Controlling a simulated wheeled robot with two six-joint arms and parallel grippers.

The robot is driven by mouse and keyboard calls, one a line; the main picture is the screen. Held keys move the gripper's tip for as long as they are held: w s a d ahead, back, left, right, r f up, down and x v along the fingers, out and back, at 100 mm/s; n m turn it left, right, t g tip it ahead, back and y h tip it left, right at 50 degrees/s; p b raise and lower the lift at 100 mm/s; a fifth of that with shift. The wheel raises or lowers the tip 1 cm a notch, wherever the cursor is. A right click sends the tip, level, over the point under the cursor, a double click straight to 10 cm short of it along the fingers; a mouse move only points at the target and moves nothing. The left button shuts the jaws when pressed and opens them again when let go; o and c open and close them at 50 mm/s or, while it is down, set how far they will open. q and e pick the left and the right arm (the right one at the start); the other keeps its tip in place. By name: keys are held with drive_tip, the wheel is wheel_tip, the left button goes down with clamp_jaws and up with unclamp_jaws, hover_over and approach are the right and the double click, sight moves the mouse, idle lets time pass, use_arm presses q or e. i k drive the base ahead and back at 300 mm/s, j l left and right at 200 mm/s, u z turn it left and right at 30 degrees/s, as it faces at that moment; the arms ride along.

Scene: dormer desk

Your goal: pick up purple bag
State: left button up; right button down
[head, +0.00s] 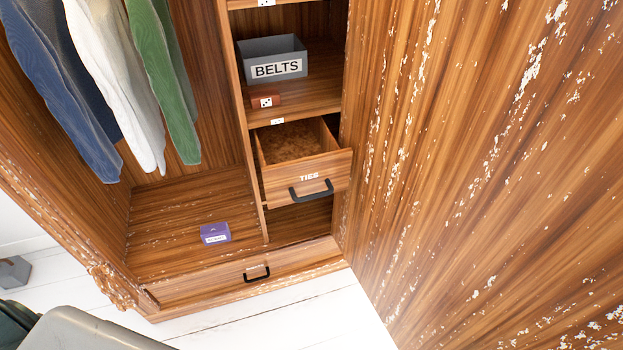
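The purple bag (215,233) is a small, box-like purple item with a white label on its front. Its label is too small to read. It sits on the wooden floor of the wardrobe's left compartment (170,258), near the front edge and the central divider. Nothing covers it. Neither of my grippers shows in the head view.
Blue, white and green garments (165,80) hang above the bag. To its right, an open TIES drawer (309,177) juts out below a grey BELTS bin (273,60). A closed bottom drawer (205,287) has a black handle. A large wooden panel (480,170) fills the right side.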

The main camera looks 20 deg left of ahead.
sight(212, 235)
drive_tip(key=u, duration=1.35)
